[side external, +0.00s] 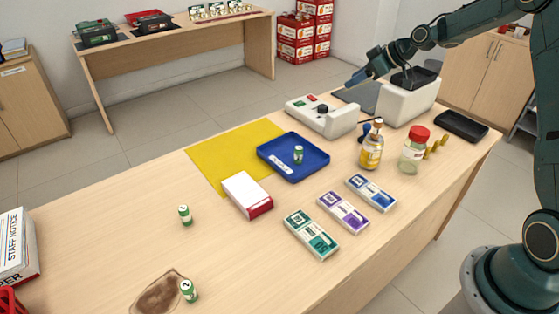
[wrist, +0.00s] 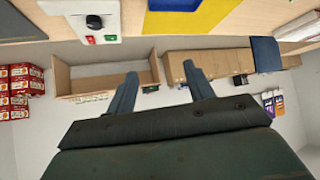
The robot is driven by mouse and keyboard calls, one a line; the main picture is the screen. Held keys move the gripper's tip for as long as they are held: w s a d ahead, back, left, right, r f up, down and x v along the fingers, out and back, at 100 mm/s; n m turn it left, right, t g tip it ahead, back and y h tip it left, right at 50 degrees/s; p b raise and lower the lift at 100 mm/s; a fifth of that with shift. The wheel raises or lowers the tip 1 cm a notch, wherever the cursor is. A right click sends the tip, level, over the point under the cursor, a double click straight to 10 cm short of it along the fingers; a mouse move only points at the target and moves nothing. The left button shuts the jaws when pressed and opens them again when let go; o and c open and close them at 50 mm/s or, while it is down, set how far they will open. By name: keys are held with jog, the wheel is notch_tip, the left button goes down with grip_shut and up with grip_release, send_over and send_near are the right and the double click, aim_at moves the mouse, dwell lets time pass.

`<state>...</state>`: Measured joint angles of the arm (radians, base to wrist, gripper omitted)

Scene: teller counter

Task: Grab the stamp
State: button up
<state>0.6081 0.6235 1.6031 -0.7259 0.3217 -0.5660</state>
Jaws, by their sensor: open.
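A small blue stamp (side external: 366,131) appears to stand on the counter (side external: 120,245), just behind and left of the amber bottle (side external: 371,150); the bottle and a white machine partly crowd it. I cannot see its underside. My gripper (side external: 355,80) is high above the back of the counter, left of and well above the stamp, with its fingers pointing left. In the wrist view my gripper (wrist: 162,80) has its two fingers wide apart with nothing between them. The stamp does not show clearly in the wrist view.
A white machine with a black knob (side external: 320,110) and a jar with a red lid (side external: 416,150) flank the stamp. A blue tray (side external: 265,150) holds a green cylinder (side external: 299,155). Banknote bundles (side external: 342,212) lie in front.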

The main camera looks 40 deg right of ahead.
jog(key=w+d+f+t, duration=0.1)
jog(key=w+d+f, duration=0.1)
jog(key=d+f, duration=0.5)
jog(key=t, duration=0.2)
send_over(365, 133)
jog(key=d, duration=0.1)
jog(key=shift+y, duration=0.4)
jog(key=f, duration=0.9)
jog(key=shift+s+d+f, duration=0.2)
jog(key=shift+s, duration=0.15)
jog(key=shift+f, duration=1.8)
jog(key=shift+f, duration=0.65)
jog(key=f, duration=0.1)
jog(key=w+f, duration=0.1)
jog(key=f, duration=0.1)
jog(key=shift+w+a, duration=0.2)
jog(key=shift+a, duration=0.1)
jog(key=shift+w+a+f, duration=0.2)
jog(key=shift+w, duration=0.35)
jog(key=shift+c, duration=0.4)
jog(key=c, duration=1)
